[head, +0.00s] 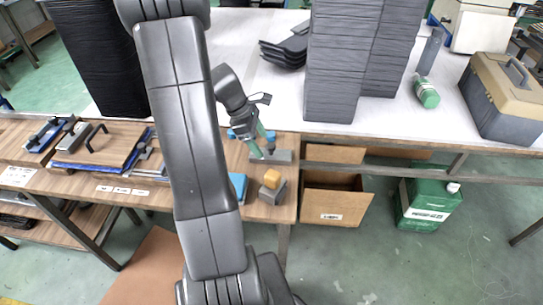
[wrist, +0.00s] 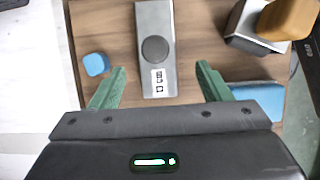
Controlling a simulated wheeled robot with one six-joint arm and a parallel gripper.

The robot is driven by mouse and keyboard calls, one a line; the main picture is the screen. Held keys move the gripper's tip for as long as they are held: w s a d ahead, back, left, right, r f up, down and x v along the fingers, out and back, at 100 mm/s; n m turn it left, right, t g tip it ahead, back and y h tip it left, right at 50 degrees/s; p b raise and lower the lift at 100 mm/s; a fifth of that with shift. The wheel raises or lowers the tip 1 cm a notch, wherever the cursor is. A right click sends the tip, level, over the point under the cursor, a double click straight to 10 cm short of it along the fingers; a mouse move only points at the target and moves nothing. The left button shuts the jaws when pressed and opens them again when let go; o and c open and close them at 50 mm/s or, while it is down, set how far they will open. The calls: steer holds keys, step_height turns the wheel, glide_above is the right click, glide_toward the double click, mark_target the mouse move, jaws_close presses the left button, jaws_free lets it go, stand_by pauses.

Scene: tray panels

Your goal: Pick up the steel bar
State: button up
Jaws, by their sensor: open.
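The steel bar is a flat grey bar (wrist: 154,15) with a dark round knob (wrist: 155,49) and a small printed label on its top. It lies lengthwise between my gripper's green fingers in the wrist view, its near end close to the fingertip line. In the head view the bar (head: 283,157) lies near the back right of the wooden table. My gripper (wrist: 161,68) is open, pointing down over the bar, with a gap on both sides. The gripper (head: 264,151) also shows above the bar in the head view, where the arm and fingers hide part of it.
A small blue block (wrist: 96,64) lies left of the bar. To the right stand a grey block (wrist: 244,34) with an orange-brown block (wrist: 288,18) on it, and a flat blue piece (wrist: 262,97). Tall dark tray stacks (head: 336,70) stand on the white table behind.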

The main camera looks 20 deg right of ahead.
mark_target(268, 150)
steer(key=shift+d+x, duration=0.15)
steer(key=shift+x, duration=1.2)
steer(key=shift+d+x, duration=0.15)
steer(key=shift+x, duration=1.2)
steer(key=shift+w+r, duration=0.1)
steer(key=shift+r, duration=0.05)
steer(key=c, duration=1.3)
